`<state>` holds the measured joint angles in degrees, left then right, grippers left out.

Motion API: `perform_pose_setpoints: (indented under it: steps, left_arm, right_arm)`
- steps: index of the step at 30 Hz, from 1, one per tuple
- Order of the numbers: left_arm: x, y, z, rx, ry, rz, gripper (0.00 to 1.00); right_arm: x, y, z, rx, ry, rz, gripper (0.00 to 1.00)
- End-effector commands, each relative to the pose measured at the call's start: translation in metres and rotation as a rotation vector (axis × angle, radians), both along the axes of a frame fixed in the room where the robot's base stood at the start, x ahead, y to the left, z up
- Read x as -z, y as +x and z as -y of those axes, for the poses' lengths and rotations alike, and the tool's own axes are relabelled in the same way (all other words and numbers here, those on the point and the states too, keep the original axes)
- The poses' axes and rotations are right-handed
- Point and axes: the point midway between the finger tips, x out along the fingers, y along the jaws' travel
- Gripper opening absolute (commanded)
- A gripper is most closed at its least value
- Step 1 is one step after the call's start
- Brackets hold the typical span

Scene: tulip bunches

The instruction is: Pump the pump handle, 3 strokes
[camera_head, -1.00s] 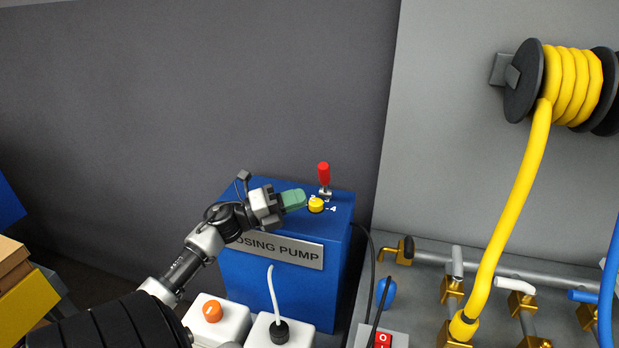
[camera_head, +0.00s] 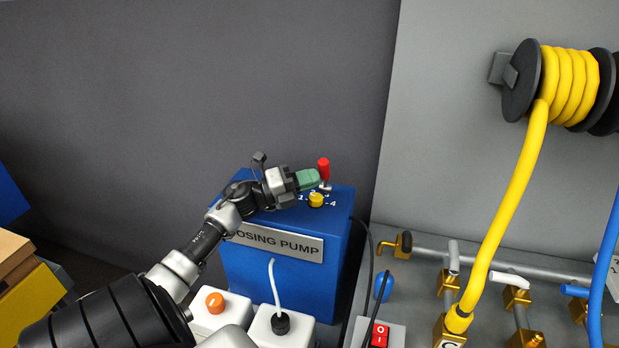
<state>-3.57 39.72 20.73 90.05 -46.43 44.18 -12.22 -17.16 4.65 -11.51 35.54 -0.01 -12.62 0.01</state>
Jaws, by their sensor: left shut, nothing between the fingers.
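The blue dosing pump (camera_head: 285,285) stands in the middle, with a label plate on its front that my arm partly covers. Its red pump handle (camera_head: 323,168) stands upright on a small metal mount at the top right. My left gripper (camera_head: 314,178) has green fingertips and is shut and empty. Its tips are just left of the handle's lower part; I cannot tell if they touch it. A yellow knob (camera_head: 316,200) with numbers around it sits on the pump top just below the fingertips. My right gripper is not in view.
White boxes stand in front of the pump, one with an orange button (camera_head: 215,302). A red switch (camera_head: 380,335), brass valves and pipes, and a yellow hose (camera_head: 515,200) from a wall reel (camera_head: 560,85) lie to the right. Boxes (camera_head: 25,290) stand at the left edge.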

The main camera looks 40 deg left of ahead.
Motion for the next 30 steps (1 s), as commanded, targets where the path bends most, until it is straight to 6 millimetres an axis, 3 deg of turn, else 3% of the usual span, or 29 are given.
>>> perform_pose_setpoints:
  steps: [16,21,30]
  left_arm:
    - [-0.027,0.027,-0.016,-0.004,-0.172,-0.322,0.0]
    - [-0.025,0.037,-0.021,-0.003,-0.231,-0.421,0.0]
    - [-0.025,0.047,-0.027,-0.003,-0.23,-0.414,0.0]
  right_arm:
    - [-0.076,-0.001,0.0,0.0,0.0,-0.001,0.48]
    - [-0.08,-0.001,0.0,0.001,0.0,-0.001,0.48]
    - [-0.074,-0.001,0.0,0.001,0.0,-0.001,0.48]
